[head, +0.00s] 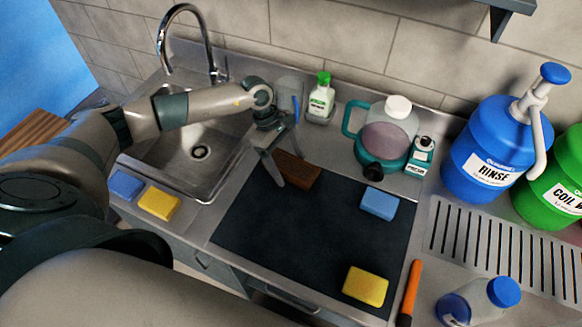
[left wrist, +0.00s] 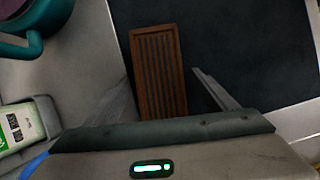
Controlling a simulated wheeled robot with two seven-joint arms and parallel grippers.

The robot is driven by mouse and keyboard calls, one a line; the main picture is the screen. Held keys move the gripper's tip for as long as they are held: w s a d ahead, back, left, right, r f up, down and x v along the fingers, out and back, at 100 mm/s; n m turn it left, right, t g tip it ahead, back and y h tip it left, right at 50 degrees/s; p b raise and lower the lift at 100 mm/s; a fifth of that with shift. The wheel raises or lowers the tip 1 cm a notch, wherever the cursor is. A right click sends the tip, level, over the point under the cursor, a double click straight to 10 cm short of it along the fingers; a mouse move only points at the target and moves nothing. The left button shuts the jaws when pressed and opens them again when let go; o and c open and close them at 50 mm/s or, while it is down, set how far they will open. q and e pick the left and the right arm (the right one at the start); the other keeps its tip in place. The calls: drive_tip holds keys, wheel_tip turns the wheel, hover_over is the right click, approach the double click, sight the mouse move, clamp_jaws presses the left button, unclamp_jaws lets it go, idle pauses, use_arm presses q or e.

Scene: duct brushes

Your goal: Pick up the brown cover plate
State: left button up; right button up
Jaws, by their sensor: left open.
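The brown cover plate (head: 298,169) lies flat on the dark mat (head: 310,235), near its back left edge. In the left wrist view the plate (left wrist: 159,75) shows a ribbed face inside a plain rim. My left gripper (head: 274,170) is open and stands just over the plate's left end. In the left wrist view its two fingers lie on either side of the plate's near end, apart from it, with a wider gap on the right. That near end is hidden by the gripper body. My right gripper is not in view.
A sink (head: 200,148) lies left of the mat. Blue (head: 379,203) and yellow (head: 365,286) sponges rest on the mat. A green-capped bottle (head: 320,97) and a teal jug (head: 380,140) stand behind it. The mat's middle is clear.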

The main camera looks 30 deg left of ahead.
sight(294, 167)
use_arm(q)
drive_tip(key=shift+c, duration=0.3)
drive_tip(key=c, duration=1.3)
drive_tip(key=shift+r, duration=0.2)
drive_tip(key=shift+w+r+b, duration=0.1)
drive_tip(key=shift+r+b, duration=0.4)
drive_tip(key=shift+b, duration=0.1)
wheel_tip(294, 167, up, 2)
drive_tip(key=shift+r+b, duration=0.15)
drive_tip(key=shift+b, duration=0.75)
drive_tip(key=shift+s+d+r+b, duration=0.1)
drive_tip(key=shift+d+r+b, duration=0.95)
drive_tip(key=shift+d, duration=0.9)
drive_tip(key=shift+s+d+r+b, duration=0.1)
drive_tip(key=shift+d+r+b, duration=0.5)
drive_tip(key=shift+d+r, duration=1.1)
drive_tip(key=shift+d+r+b, duration=0.85)
drive_tip(key=shift+d+r, duration=0.15)
drive_tip(key=shift+d, duration=1.2)
